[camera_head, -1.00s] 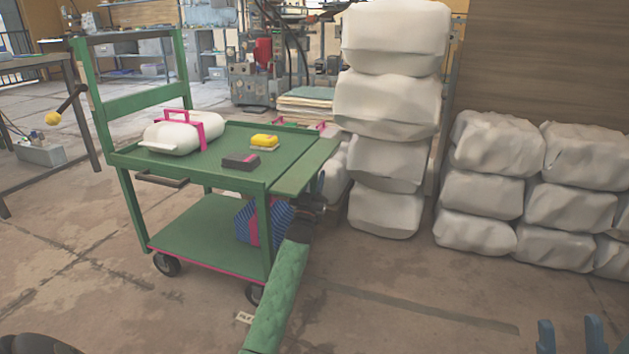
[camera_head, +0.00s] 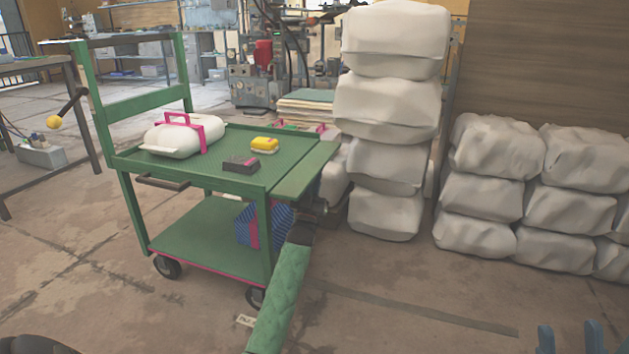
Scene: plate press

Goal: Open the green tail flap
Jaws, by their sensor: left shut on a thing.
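The green tail flap (camera_head: 305,172) is at the right end of the green cart (camera_head: 222,172). It stands out from the cart's top and looks about level with it. My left gripper (camera_head: 319,203) is at the flap's outer edge, low and on its right side, shut on the flap. Its fingertips are mostly hidden behind the flap, so the exact grip does not show. My green-sleeved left arm comes up from the bottom. My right gripper (camera_head: 568,338) shows only two blue fingers at the bottom right edge, apart and empty.
On the cart top are a white case with a pink handle (camera_head: 184,134), a yellow block (camera_head: 264,143) and a dark block (camera_head: 241,163). A blue striped item (camera_head: 262,224) is on the lower shelf. Stacked white bags (camera_head: 388,110) stand close right of the flap. Floor in front is clear.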

